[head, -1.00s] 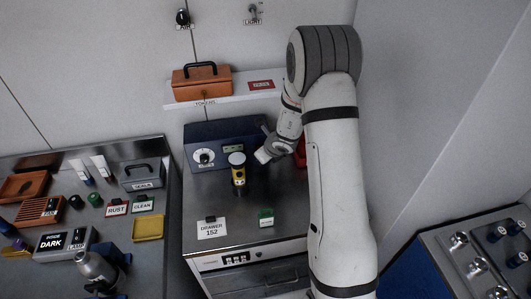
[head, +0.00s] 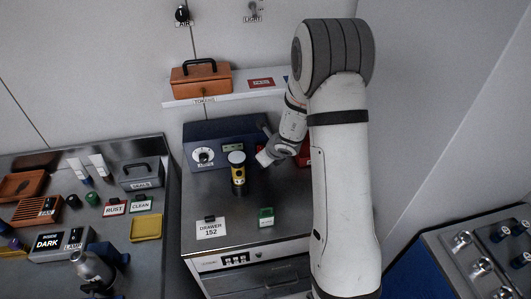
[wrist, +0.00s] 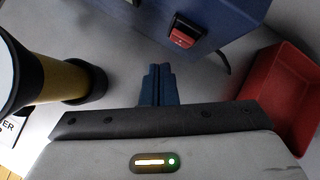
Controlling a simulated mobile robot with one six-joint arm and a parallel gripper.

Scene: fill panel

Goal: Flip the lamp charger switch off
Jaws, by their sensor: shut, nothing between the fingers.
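A dark blue box (head: 225,140) with a white dial stands at the back of the metal cabinet top; it appears to be the lamp charger. In the wrist view, a red rocker switch (wrist: 182,37) in a black frame sits on the blue box (wrist: 215,15). My gripper (head: 263,159) is in front of the box's right part, low over the cabinet top. In the wrist view, its blue fingertips (wrist: 158,72) are together and empty, apart from the switch, which lies up and right of them.
A yellow and black lamp (head: 238,174) stands left of my gripper; it also shows in the wrist view (wrist: 65,80). A red tray (wrist: 275,95) is at the right.

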